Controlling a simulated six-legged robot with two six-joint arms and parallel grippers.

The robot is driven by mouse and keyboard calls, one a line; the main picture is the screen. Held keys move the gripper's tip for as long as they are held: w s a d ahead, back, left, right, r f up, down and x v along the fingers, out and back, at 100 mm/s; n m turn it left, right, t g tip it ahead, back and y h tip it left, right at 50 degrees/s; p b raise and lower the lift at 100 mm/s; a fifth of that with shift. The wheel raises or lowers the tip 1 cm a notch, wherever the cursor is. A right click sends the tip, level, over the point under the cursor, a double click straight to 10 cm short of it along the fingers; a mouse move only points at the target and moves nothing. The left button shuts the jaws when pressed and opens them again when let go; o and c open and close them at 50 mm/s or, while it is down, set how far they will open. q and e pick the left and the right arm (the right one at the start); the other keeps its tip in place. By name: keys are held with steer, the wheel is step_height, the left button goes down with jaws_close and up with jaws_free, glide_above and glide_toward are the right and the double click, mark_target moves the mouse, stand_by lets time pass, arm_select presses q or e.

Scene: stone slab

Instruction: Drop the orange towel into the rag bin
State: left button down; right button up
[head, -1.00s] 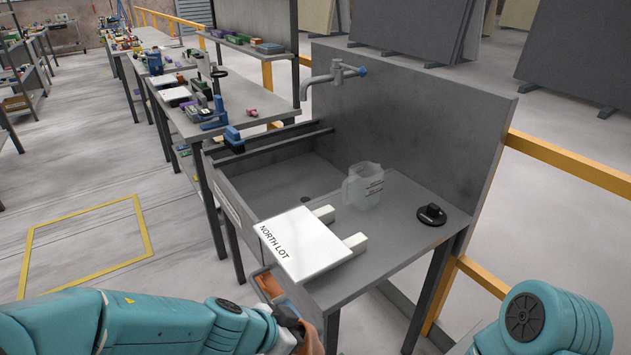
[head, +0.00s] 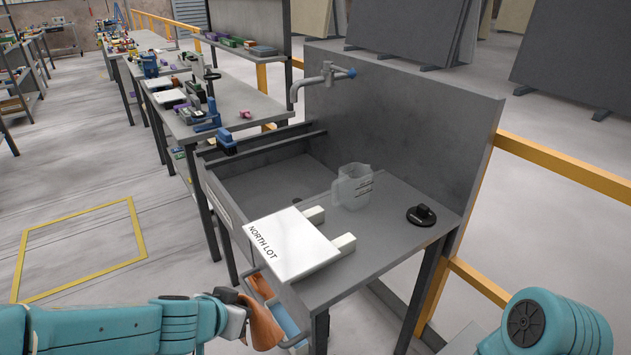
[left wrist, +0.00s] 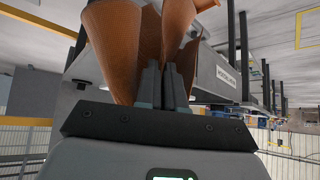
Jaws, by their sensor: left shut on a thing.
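My left gripper (head: 244,302) is shut on the orange towel (head: 263,328), which hangs from it in loose folds beside the front of the sink bench. The left wrist view also shows the towel (left wrist: 118,45) gathered between the closed fingers (left wrist: 166,85). Just right of the towel, low against the bench, is what looks like the rag bin, with a grey rim (head: 289,344); light blue (head: 284,317) and orange-brown cloth (head: 262,286) show there. The bench and towel hide most of it. My right gripper is out of view.
A white board marked NORTH LOT (head: 290,244) lies on the sink bench (head: 385,250) above the bin. A clear jug (head: 352,188) and a black object (head: 421,215) stand behind it. The floor to the left is open, with a yellow outline (head: 80,257).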

arm_select(q)
steer(key=a+n+y, duration=0.1)
steer(key=a+n, duration=0.1)
steer(key=a, duration=0.1)
steer(key=a+n+y, duration=0.1)
steer(key=a+n, duration=0.1)
steer(key=shift+w+r+y, duration=0.2)
steer(key=shift+w+y, duration=0.1)
steer(key=shift+w, duration=0.05)
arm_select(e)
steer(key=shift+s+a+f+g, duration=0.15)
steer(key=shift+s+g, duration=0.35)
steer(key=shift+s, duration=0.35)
